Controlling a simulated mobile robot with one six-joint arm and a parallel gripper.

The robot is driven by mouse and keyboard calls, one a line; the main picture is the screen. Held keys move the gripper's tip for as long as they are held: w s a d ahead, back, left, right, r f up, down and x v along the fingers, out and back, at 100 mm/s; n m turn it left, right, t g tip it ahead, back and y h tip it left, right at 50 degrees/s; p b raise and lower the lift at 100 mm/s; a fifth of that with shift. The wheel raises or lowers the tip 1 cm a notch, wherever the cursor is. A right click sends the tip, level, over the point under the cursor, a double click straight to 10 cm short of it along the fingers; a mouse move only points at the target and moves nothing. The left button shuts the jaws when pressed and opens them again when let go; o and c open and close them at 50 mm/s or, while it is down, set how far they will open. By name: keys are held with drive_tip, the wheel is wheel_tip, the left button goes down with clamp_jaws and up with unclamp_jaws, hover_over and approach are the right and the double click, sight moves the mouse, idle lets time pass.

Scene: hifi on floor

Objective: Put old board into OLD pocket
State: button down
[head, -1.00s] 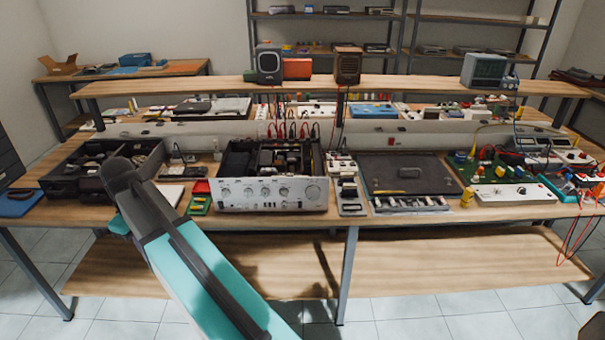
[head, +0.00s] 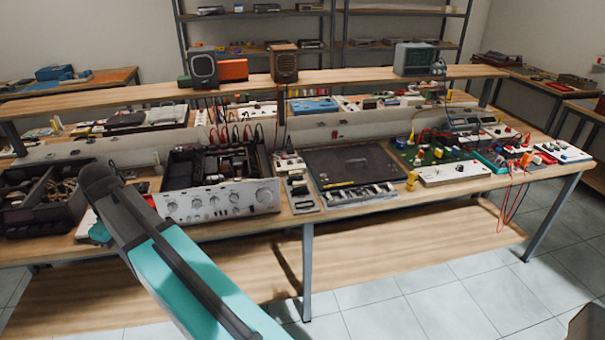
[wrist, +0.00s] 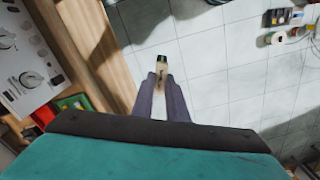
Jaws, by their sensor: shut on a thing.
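My gripper (wrist: 161,96) shows in the wrist view, shut on a small narrow piece (wrist: 162,66) with a tan body and a dark end. Only part of it shows between the fingers, and I cannot tell for sure that it is the old board. The gripper is over the floor, beside the bench edge. A small green and red holder (wrist: 72,103) lies at the left in the wrist view. No label reads as OLD, so I cannot tell which thing is the OLD pocket. In the head view my arm hides the gripper and part of the bench.
An opened amplifier (head: 215,202) stands on the bench, with a black compartment box (head: 40,200) to its left. A dark mat (head: 350,165) and a green circuit board (head: 432,152) lie to the right. A shelf (head: 330,78) runs above.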

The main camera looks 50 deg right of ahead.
drive_tip(key=shift+a, duration=0.15)
drive_tip(key=shift+w+n, duration=0.1)
drive_tip(key=shift+n, duration=0.2)
